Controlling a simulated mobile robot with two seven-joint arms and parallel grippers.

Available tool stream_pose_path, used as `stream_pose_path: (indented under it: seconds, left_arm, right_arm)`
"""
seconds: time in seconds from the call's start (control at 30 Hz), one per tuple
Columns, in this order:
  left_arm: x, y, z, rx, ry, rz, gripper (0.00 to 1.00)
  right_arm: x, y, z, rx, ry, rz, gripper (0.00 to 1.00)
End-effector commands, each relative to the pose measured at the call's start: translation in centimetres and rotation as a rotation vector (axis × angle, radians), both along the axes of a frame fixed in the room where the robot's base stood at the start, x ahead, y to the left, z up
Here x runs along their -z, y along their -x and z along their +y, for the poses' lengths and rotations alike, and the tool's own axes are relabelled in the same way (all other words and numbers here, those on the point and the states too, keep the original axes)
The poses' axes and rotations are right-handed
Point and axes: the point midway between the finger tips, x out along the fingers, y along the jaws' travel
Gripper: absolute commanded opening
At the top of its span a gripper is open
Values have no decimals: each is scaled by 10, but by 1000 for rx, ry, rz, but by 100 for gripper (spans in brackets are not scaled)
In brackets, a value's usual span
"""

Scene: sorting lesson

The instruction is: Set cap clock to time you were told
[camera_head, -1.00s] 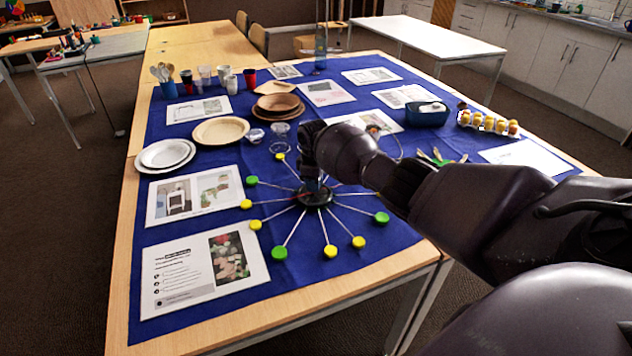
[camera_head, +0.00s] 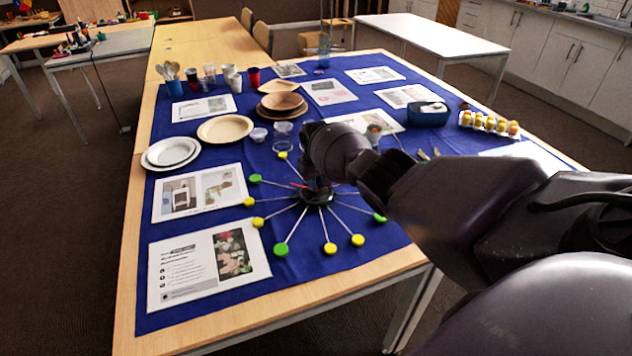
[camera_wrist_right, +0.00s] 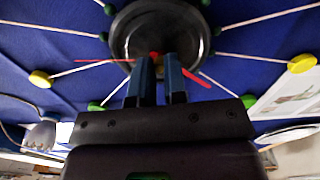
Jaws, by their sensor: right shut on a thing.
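The cap clock (camera_head: 318,198) lies on the blue cloth near the table's front. It has a black round hub with pale sticks fanning out to green and yellow caps. My right gripper (camera_head: 317,186) reaches down to the hub and partly hides it. In the right wrist view, its fingertips (camera_wrist_right: 162,62) are close together over the black hub (camera_wrist_right: 128,32), closed on a red part at its middle. One red hand (camera_wrist_right: 105,61) points left there and another (camera_wrist_right: 197,78) points lower right. Which hand the fingers grip is unclear. My left gripper is out of view.
Printed sheets (camera_head: 209,265) lie left of the clock. Plates (camera_head: 171,151), a tan plate (camera_head: 225,129), bowls and cups stand behind it. A blue container (camera_head: 428,117) and an egg tray (camera_head: 490,124) stand at right. My right forearm covers the table's right front.

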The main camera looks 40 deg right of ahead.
Motion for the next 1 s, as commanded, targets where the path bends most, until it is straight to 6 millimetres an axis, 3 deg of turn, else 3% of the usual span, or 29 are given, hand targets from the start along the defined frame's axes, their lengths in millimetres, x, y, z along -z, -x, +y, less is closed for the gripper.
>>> stream_pose_path:
  seconds: [0.7,0.73,0.87,1.0]
  left_arm:
    - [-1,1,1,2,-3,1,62]
    - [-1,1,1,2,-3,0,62]
    - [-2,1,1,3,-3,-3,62]
    - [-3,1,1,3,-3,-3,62]
  right_arm:
    - [0,0,0,75,0,0,0]
    - [0,0,0,75,0,0,16]
    - [0,0,0,75,0,0,36]
    - [0,0,0,75,0,0,39]
